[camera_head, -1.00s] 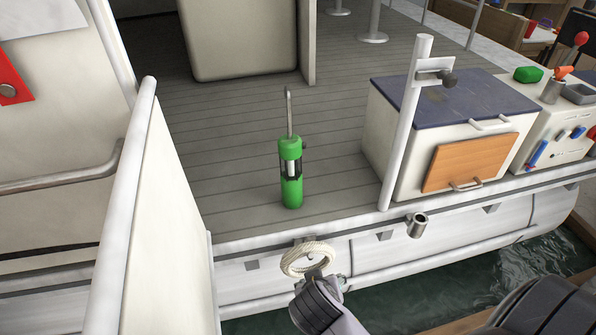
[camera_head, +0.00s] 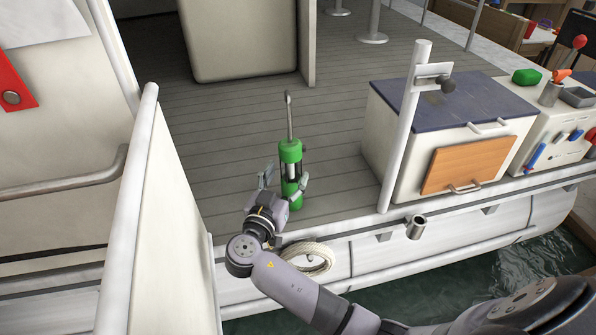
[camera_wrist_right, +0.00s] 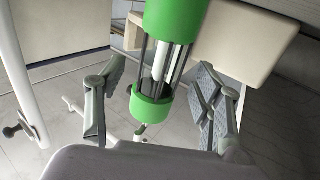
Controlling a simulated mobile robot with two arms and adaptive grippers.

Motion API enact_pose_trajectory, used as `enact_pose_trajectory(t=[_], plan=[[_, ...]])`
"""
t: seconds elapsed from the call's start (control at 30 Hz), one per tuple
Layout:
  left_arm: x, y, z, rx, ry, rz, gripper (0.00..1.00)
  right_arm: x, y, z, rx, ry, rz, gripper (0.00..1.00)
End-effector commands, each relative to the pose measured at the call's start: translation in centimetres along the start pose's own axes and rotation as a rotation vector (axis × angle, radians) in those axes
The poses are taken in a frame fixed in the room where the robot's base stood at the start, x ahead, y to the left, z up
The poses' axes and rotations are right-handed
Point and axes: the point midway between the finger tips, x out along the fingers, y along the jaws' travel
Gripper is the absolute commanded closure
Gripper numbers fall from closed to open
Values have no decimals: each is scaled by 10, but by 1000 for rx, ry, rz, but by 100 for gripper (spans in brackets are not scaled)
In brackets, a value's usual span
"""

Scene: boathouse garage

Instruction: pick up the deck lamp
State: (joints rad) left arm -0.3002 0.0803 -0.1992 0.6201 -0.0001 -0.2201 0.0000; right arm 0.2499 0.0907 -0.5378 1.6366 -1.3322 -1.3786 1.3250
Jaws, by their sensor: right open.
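The deck lamp (camera_head: 290,152) is a green lantern with dark bars around a white tube and a tall grey hook on top. It stands upright on the grey plank deck near the boat's edge. My right gripper (camera_head: 283,181) is open at the lamp, with one finger to its left and one at its lower right in the head view. In the right wrist view the lamp (camera_wrist_right: 165,60) shows between the two spread fingers (camera_wrist_right: 160,105), with a gap on each side. I cannot tell how deep it sits between them. My left gripper is out of view.
A white post (camera_head: 407,125) and a white locker with a blue top (camera_head: 440,98) stand to the right. A white rail (camera_head: 130,200) rises at left. A coiled rope (camera_head: 310,262) hangs on the hull below my wrist. The deck (camera_head: 225,150) behind the lamp is clear.

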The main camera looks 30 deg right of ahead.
Motion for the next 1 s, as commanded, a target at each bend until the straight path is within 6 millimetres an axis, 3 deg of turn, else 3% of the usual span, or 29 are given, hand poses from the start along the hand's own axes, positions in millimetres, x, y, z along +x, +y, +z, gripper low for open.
enact_pose_trajectory(t=[0.03,0.2,0.5,1.0], plan=[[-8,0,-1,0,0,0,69,10,1,-6,-4,5,2,39],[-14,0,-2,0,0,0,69,32,1,-2,-2,1,1,39],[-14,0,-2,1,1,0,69,38,1,1,-1,-2,0,39],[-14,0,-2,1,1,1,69,38,1,1,-2,-2,0,72]])
